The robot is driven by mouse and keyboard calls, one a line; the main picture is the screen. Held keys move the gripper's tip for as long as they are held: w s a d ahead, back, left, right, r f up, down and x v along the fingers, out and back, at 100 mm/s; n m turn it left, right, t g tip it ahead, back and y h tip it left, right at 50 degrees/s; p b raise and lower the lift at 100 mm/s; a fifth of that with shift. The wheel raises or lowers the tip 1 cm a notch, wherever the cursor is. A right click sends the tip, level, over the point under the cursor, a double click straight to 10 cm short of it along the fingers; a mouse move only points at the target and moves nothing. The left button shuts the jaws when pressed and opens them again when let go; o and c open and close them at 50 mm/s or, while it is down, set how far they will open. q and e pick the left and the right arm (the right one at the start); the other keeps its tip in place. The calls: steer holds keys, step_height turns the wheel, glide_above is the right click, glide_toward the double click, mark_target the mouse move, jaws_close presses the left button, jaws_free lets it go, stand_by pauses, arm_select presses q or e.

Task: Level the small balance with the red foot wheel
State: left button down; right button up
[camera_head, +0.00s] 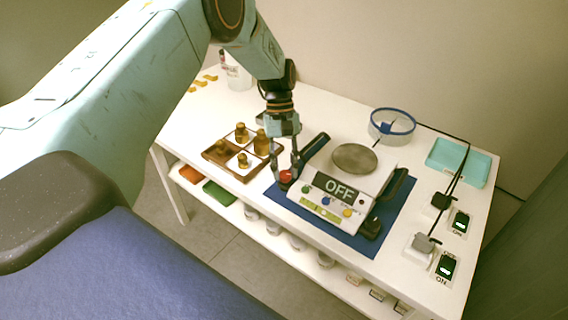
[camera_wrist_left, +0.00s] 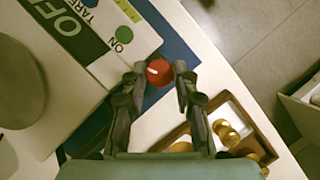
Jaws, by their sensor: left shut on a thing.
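The small balance (camera_head: 330,200) stands on a blue mat (camera_head: 364,240), with a round grey pan (camera_head: 354,158) and a front display reading OFF. Its red foot wheel (camera_head: 286,176) is at the balance's front left corner. In the left wrist view the red wheel (camera_wrist_left: 159,72) shows a white mark on top. My left gripper (camera_head: 284,177) points down at that corner, shut on the red wheel, with one finger on each side in the wrist view (camera_wrist_left: 160,78). The balance's green ON button (camera_wrist_left: 124,35) is near the wheel. My right gripper is not in view.
A blue-rimmed clear dish (camera_head: 392,122) and a teal tray (camera_head: 458,163) are behind and right. Two switches (camera_head: 446,266) with cables lie at the right edge. Jars line the lower shelf.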

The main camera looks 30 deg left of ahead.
arm_select(q)
steer(key=m+y, duration=0.1)
steer(key=m, duration=0.1)
steer(key=m+y+p, duration=0.1)
steer(key=m, duration=0.2)
steer(key=shift+w+d+m+g, duration=0.1)
steer(key=shift+d+m+g, duration=0.1)
steer(key=shift+m+g, duration=0.15)
steer(key=shift+d+m+y+p, duration=0.15)
steer(key=shift+m+y+p, duration=0.55)
steer(key=shift+m, duration=1.55)
steer(key=c, duration=1.1)
jaws_free()
steer(key=shift+w, duration=0.1)
steer(key=shift+o, duration=0.4)
